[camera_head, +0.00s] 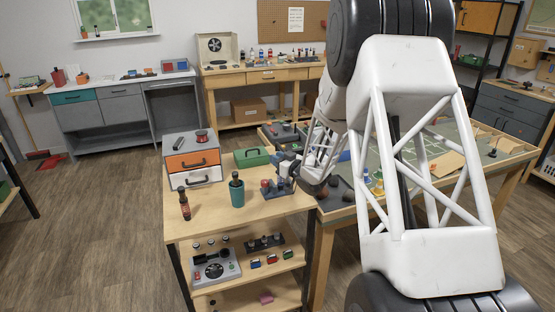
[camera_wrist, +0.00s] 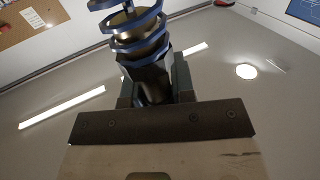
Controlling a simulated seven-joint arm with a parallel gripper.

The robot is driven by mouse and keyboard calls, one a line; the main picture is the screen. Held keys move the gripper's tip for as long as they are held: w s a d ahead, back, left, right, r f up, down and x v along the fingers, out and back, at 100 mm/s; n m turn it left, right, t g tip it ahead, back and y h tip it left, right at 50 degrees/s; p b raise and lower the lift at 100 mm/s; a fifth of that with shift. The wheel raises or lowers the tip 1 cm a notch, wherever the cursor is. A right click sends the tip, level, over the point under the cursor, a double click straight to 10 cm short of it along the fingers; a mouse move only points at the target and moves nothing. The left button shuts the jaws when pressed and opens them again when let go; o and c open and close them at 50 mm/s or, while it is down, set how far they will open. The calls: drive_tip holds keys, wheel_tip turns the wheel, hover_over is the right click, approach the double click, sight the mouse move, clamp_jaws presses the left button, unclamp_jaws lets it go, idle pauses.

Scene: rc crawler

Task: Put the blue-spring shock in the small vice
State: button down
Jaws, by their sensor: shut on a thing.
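The blue-spring shock (camera_wrist: 137,40) fills the top centre of the wrist view, with blue coils around a dark metal body. My gripper (camera_wrist: 154,92) is shut on its lower dark end, and the coils stick out beyond the fingers. In the head view my gripper (camera_head: 287,166) is small and partly hidden by my arm, over the right side of the wooden bench. A small blue and red device (camera_head: 272,188), possibly the small vice, stands on the bench just below it. The shock cannot be made out clearly in the head view.
A larger table (camera_head: 440,130) stands at right. The bench's front edge is clear.

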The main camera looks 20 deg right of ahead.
drive_tip(key=c, duration=1)
unclamp_jaws()
drive_tip(key=shift+o, duration=0.2)
drive_tip(key=shift+s+r, duration=0.1)
drive_tip(key=v, duration=1.1)
drive_tip(key=shift+s+d, duration=0.15)
drive_tip(key=shift+s, duration=0.25)
drive_tip(key=shift+r, duration=0.1)
